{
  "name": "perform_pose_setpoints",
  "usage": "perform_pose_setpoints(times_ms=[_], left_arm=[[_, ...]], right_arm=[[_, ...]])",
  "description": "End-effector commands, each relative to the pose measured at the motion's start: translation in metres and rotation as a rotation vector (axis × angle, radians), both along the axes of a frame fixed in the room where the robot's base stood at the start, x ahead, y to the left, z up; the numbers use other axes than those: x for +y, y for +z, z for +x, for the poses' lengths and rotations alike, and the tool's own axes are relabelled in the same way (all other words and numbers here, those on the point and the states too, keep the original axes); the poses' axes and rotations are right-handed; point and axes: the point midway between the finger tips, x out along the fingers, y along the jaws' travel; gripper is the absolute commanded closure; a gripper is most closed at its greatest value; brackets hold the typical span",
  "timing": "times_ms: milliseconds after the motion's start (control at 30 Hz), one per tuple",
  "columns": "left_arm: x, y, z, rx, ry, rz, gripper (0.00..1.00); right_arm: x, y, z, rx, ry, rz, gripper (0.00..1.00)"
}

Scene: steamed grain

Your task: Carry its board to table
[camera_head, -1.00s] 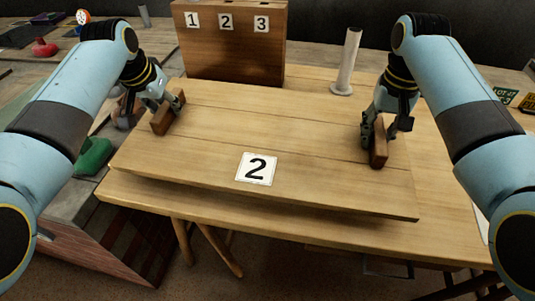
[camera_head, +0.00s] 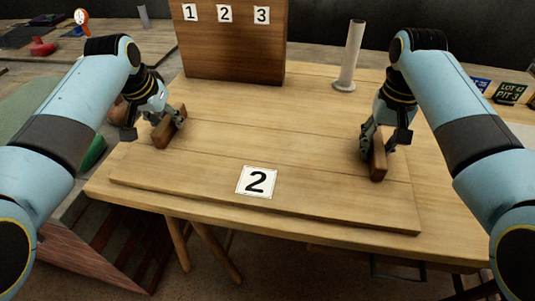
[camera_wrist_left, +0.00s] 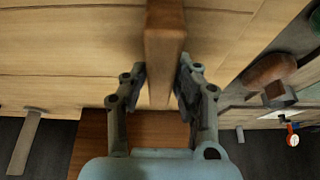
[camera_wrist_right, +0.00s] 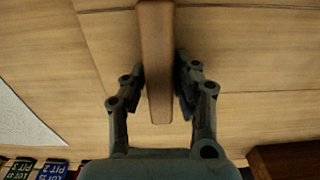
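The wooden board (camera_head: 275,138), marked with a white "2" card (camera_head: 256,181), lies flat over the light wooden table (camera_head: 435,240), apparently resting on its top. It has a dark wooden handle near each end. My left gripper (camera_head: 160,125) is around the left handle (camera_wrist_left: 165,40), with a finger on each side, apparently closed on it. My right gripper (camera_head: 375,145) is likewise around the right handle (camera_wrist_right: 157,55). Contact at the fingertips is partly hidden in the head view.
A brown wooden box (camera_head: 232,50) numbered 1, 2, 3 stands behind the board. A pale upright tube (camera_head: 349,58) stands at the back right. Small signs (camera_head: 510,93) lie at far right. A green object (camera_head: 92,152) is beyond the table's left edge.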

Motion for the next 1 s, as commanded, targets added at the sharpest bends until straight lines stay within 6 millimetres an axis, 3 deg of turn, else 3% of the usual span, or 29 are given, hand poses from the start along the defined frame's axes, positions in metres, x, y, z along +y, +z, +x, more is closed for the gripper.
perform_pose_setpoints(times_ms=[33,133,533,1000], left_arm=[[0.0,0.003,0.001,-0.003,0.0,-0.001,0.64],[0.0,0.003,0.001,-0.003,0.0,-0.001,0.51],[0.001,0.012,-0.002,-0.005,0.001,0.001,0.51],[0.008,0.098,-0.039,-0.006,0.001,0.001,0.51]], right_arm=[[0.0,0.002,0.001,-0.002,0.0,0.001,0.64],[0.0,0.003,0.001,-0.002,0.0,0.0,0.51],[0.0,0.002,0.0,-0.001,0.0,-0.001,0.51],[0.0,0.002,0.0,-0.001,0.0,-0.001,0.51]])
